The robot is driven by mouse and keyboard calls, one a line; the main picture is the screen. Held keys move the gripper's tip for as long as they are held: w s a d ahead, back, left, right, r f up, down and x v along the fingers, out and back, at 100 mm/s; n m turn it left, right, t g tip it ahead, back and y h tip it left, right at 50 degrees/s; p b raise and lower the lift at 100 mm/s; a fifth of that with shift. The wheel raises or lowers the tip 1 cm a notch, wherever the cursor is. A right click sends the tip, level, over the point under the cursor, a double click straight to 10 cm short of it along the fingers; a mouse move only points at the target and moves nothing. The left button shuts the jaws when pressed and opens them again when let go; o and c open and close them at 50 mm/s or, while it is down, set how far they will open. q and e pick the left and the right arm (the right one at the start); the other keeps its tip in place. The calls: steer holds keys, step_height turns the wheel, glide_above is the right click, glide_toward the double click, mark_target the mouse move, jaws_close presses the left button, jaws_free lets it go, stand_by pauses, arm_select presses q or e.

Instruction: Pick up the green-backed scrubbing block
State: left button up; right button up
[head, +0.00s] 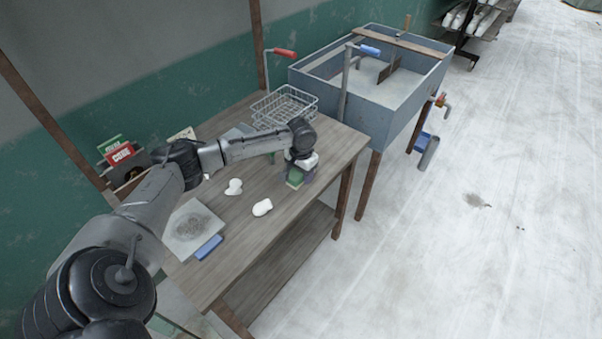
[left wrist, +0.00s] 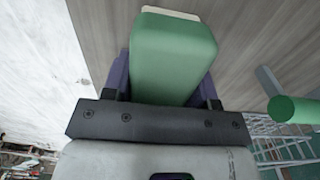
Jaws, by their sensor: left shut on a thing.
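The green-backed scrubbing block (head: 294,177) is at the right end of the wooden table (head: 262,226), under my left gripper (head: 300,172). In the left wrist view the block (left wrist: 172,58) fills the space between the purple fingers of the left gripper (left wrist: 165,80), its green back towards the camera and a pale strip at its far end. The gripper is shut on it. I cannot tell whether the block touches the table. My right gripper is not in view.
A wire basket (head: 284,107) stands behind the gripper, beside a grey sink (head: 374,95) with a red-handled and a blue-handled tap. White lumps (head: 262,207), a grey slab (head: 190,230) and a blue block (head: 209,247) lie on the table to the left.

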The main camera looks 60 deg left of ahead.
arm_select(q)
steer(key=shift+r, duration=0.1)
steer(key=shift+r, duration=0.5)
step_height(320, 180, up, 4)
steer(key=shift+d+f+p, duration=0.1)
steer(key=shift+f+p, duration=0.1)
steer(key=shift+p, duration=0.8)
steer(key=d+r+p, duration=0.3)
steer(key=d+r, duration=0.3)
steer(key=d, duration=0.5)
steer(key=shift+s+d, duration=0.15)
steer(key=shift+d, duration=0.05)
steer(key=shift+r, duration=0.1)
